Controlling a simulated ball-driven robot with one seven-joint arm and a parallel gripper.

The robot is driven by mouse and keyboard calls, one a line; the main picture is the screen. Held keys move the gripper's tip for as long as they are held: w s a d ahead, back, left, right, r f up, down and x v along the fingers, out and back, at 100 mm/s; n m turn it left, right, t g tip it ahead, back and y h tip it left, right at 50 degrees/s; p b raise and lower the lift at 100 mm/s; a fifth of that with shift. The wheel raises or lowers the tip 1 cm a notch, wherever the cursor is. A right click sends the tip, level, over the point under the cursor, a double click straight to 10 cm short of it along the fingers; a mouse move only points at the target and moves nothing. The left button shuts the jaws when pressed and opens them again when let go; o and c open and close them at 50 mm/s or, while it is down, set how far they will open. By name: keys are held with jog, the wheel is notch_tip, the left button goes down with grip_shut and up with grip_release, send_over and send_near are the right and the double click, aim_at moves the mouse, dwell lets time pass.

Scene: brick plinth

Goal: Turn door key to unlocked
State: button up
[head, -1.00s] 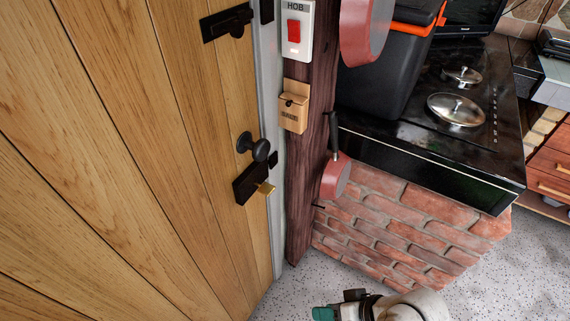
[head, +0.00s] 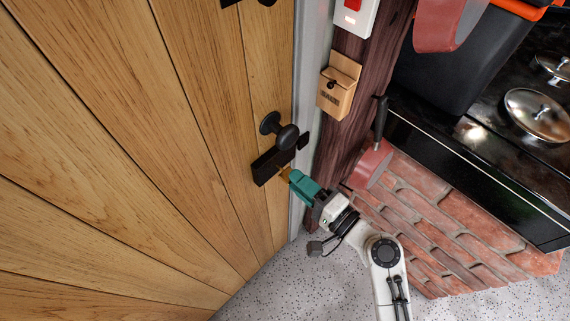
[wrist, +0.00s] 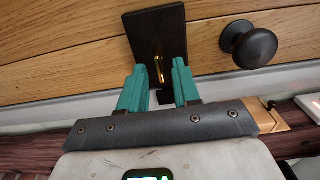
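The brass door key (head: 285,174) sits in the black lock plate (head: 266,168) on the wooden door. In the wrist view the key (wrist: 159,68) looks narrow, standing out from the plate (wrist: 156,33). My gripper (head: 294,180) has its green fingers right at the key. In the wrist view my gripper (wrist: 158,75) is open, with one fingertip on each side of the key and a visible gap around it. In the head view the fingers partly hide the key.
A round black knob (head: 286,136) sticks out just above the lock plate. A wooden box (head: 339,86) is fixed higher on the post. A brick plinth (head: 440,205) stands at right.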

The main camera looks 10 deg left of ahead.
aim_at(284, 171)
jog(key=shift+p+x, duration=0.4)
jog(key=shift+x, duration=2.3)
jog(key=shift+s, duration=0.1)
jog(key=shift+c, duration=0.3)
grip_shut()
